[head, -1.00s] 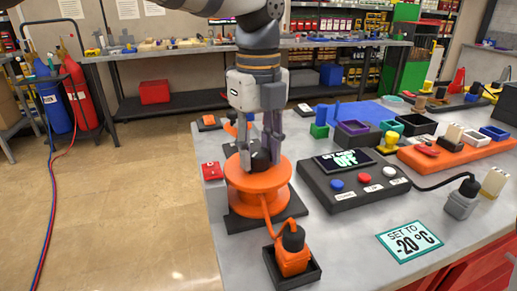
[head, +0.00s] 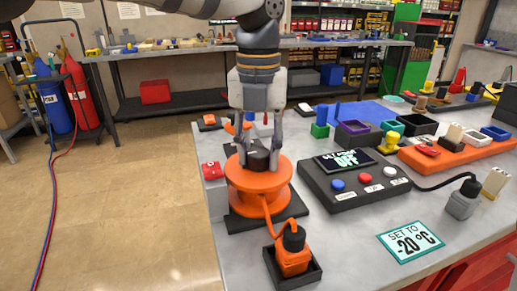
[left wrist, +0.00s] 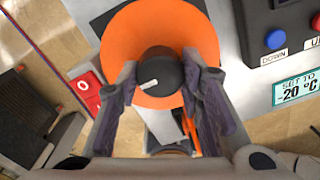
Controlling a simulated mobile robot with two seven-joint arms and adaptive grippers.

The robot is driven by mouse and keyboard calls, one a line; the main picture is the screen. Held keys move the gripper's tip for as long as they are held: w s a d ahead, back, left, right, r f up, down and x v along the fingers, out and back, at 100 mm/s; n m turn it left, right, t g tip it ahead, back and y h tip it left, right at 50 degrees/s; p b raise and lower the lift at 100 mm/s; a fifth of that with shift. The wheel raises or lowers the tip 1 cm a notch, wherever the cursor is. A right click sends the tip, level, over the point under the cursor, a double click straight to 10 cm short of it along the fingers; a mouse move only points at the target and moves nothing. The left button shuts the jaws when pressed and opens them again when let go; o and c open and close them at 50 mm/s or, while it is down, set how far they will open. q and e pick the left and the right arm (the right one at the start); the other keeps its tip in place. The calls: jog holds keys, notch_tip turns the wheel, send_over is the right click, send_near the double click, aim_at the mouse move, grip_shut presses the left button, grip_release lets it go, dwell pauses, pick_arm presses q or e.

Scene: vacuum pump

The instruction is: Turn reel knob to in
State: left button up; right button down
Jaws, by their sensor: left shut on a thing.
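The orange reel (head: 259,190) stands on a dark base near the table's left edge. Its black knob (head: 256,160) sits on top. My left gripper (head: 259,152) points down from above, with its fingers shut on the knob from two sides. In the left wrist view the black knob (left wrist: 160,75) is between the fingertips, with a white pointer mark (left wrist: 149,85) toward its lower left. The orange reel disc (left wrist: 150,30) spreads around it. The "in" label is not readable. My right gripper is not in view.
A control box (head: 352,178) with blue, red and white buttons stands right of the reel; its display reads "OFF". An orange plug (head: 292,260) sits in a black tray in front. A red switch (head: 211,170) is at the left. A "SET TO -20 °C" card (head: 411,241) lies at the front right.

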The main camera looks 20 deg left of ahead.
aim_at(258, 152)
pick_arm(q)
jog(key=shift+f+m, duration=0.15)
jog(key=shift+m, duration=0.15)
jog(key=o, duration=1.2)
jog(key=shift+c, duration=0.2)
notch_tip(258, 152, up, 12)
